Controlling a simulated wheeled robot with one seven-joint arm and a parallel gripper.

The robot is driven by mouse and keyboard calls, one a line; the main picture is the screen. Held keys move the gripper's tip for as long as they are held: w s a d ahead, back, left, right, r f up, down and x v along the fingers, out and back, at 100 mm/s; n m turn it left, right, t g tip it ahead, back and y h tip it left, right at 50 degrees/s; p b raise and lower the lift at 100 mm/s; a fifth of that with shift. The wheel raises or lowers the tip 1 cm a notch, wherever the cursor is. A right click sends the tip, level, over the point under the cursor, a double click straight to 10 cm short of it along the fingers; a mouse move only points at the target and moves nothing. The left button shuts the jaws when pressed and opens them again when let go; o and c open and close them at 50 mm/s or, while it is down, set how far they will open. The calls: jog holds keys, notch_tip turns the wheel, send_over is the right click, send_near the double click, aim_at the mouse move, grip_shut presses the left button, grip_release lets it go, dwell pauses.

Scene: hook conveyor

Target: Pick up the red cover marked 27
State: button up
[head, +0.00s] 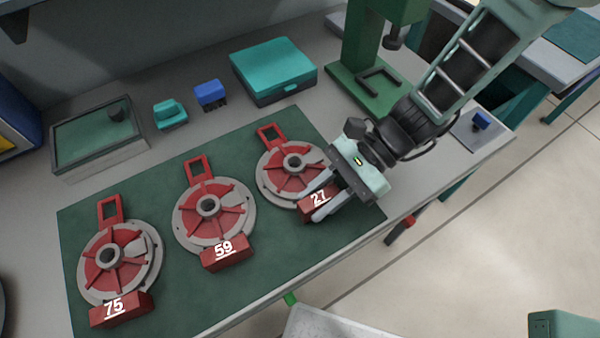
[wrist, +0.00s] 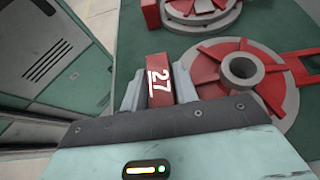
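The red cover marked 27 (head: 293,163) lies at the right end of the green mat, a round grey disc with red segments, a central hub and a red loop handle at its far side. Its red block with the number (head: 318,197) is at its near side, and it also shows in the wrist view (wrist: 159,80). My gripper (head: 322,196) reaches in from the right with one finger on each side of this block. In the wrist view the fingers (wrist: 160,88) appear to touch both its sides. The cover looks flat on the mat.
Similar covers marked 59 (head: 213,213) and 75 (head: 119,258) lie to the left on the green mat (head: 270,240). Behind stand a teal case (head: 272,66), a blue block (head: 209,94), a small teal item (head: 169,114), a tray (head: 98,135) and a green press (head: 362,50).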

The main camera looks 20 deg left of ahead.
grip_shut()
